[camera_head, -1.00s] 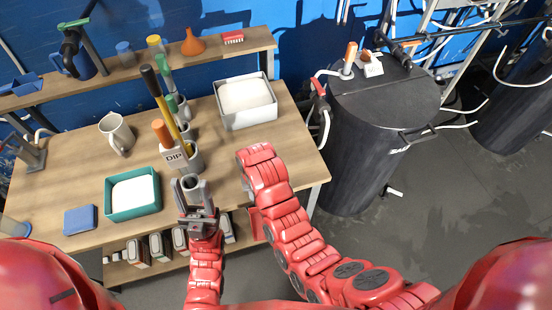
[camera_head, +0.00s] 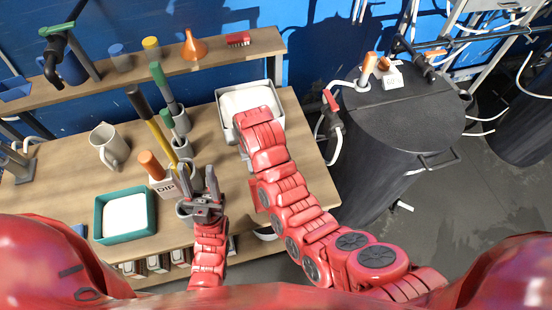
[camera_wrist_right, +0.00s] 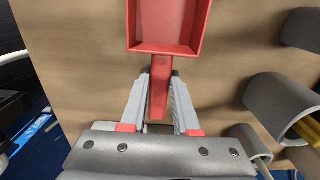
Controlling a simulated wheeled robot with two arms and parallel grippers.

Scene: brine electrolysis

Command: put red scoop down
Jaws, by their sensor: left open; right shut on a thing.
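The red scoop (camera_wrist_right: 167,25) has a square, shallow pan and a straight handle. In the right wrist view my right gripper (camera_wrist_right: 160,82) is shut on the scoop's handle, with the wooden table top behind it. Whether the scoop touches the table cannot be told. In the head view my right arm hides its own gripper; a red patch beside that arm may be part of the scoop. My left gripper (camera_head: 208,185) is open and empty, close to the white DIP container and the grey cups.
The white DIP container (camera_head: 167,189) holds an orange-handled tool, beside grey cups with upright tools. A teal tray (camera_head: 98,219) and mug (camera_head: 108,146) stand left. A black drum (camera_head: 372,160) is right of the table.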

